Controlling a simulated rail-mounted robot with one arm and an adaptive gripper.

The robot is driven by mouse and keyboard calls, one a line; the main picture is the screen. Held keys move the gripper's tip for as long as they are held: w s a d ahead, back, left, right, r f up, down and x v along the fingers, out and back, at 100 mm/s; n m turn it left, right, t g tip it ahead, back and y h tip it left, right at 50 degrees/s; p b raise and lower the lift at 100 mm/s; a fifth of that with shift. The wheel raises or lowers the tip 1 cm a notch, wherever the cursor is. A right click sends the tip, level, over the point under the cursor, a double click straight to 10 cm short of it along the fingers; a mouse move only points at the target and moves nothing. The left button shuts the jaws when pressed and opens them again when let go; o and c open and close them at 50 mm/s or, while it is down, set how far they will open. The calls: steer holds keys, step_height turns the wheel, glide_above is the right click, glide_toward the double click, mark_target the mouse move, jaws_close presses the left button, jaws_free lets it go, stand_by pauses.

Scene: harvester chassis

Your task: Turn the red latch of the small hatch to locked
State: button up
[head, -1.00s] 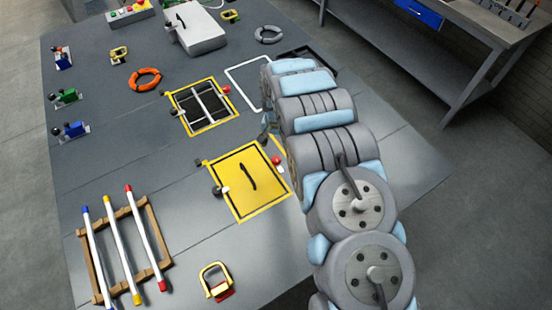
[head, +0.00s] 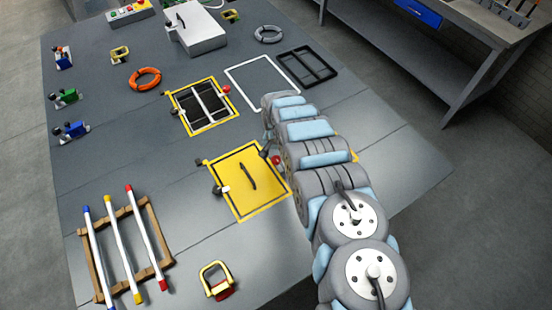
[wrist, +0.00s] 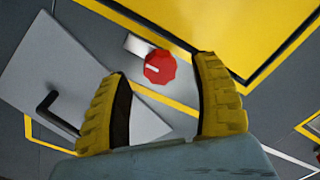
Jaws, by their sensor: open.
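The closed hatch has a yellow lid (head: 233,184) with a dark handle and lies flat in the deck. Its red latch (head: 276,160) is at the lid's right edge in the head view. In the wrist view, the red latch (wrist: 160,67) is a faceted knob with a white mark, on a pale strip beside the yellow panel (wrist: 225,25). My gripper (wrist: 162,75) is open, its two yellow ribbed fingers on either side of the knob in the picture. I cannot tell whether they touch it. In the head view my arm hides most of the gripper.
A grey plate (wrist: 75,85) with a black handle lies left in the wrist view. Beyond the lid is a yellow-framed grated opening (head: 203,106). A rack of rods (head: 128,245) and a yellow-and-red clamp (head: 217,281) are nearer. Bare deck separates them.

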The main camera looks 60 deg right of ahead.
steer(key=shift+f, duration=1.1)
steer(key=shift+c, duration=0.3)
jaws_close()
